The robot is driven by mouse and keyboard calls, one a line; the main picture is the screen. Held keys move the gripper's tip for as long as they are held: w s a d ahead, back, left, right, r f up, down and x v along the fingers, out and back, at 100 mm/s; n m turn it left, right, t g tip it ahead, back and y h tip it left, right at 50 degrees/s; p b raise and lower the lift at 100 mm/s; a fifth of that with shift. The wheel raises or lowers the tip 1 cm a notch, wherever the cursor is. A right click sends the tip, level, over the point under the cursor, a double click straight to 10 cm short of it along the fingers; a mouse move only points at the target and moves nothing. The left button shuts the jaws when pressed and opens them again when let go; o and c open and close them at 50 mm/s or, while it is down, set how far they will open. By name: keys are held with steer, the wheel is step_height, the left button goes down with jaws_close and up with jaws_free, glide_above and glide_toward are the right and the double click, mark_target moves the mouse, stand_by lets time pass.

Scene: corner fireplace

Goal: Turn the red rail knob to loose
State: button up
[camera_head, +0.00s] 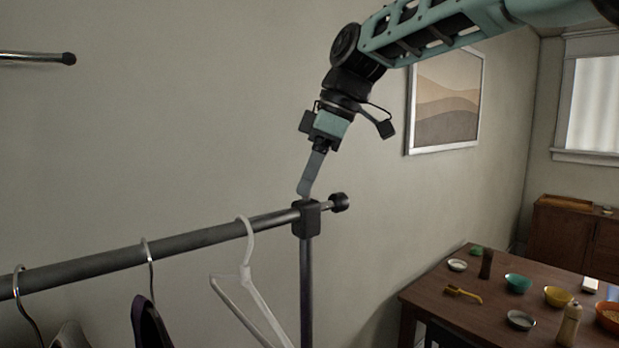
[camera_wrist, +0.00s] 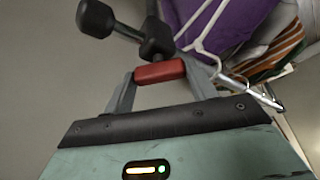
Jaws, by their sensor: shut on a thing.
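The red rail knob (camera_wrist: 160,72) shows in the wrist view as a short red bar across the dark rail joint (camera_wrist: 158,42). My gripper (camera_wrist: 161,78) is shut on it, with one finger at each end of the bar. In the head view my gripper (camera_head: 304,194) reaches down from above onto the black joint (camera_head: 306,219) near the rail's right end. The knob itself is hidden there behind the finger. The dark clothes rail (camera_head: 190,240) runs to the left and ends at a black cap (camera_head: 339,202). I cannot read any loose or tight marking.
A white hanger (camera_head: 247,275) hangs just left of the joint, and other hangers (camera_head: 148,262) with clothes hang further left. Purple cloth (camera_wrist: 225,20) shows beyond the rail. A table (camera_head: 420,292) with bowls stands at lower right. A framed picture (camera_head: 446,102) hangs behind my arm.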

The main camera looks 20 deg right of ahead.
steer(key=n+g, duration=0.1)
steer(key=n, duration=0.3)
steer(key=shift+w+r+n+g+y, duration=0.1)
steer(key=shift+w+n+g+y, duration=0.1)
steer(key=shift+n+g+y, duration=0.15)
steer(key=shift+n+g+p, duration=0.35)
steer(key=shift+n+g, duration=0.4)
steer(key=shift+n, duration=1.2)
steer(key=o, duration=1)
steer(key=shift+w+a+p+v, duration=0.15)
steer(key=shift+p+v, duration=0.95)
steer(key=shift+v, duration=3.25)
steer(key=shift+w+a+p+v, duration=0.15)
steer(key=shift+p+v, duration=0.95)
steer(key=shift+v, duration=3.25)
steer(key=shift+s, duration=0.1)
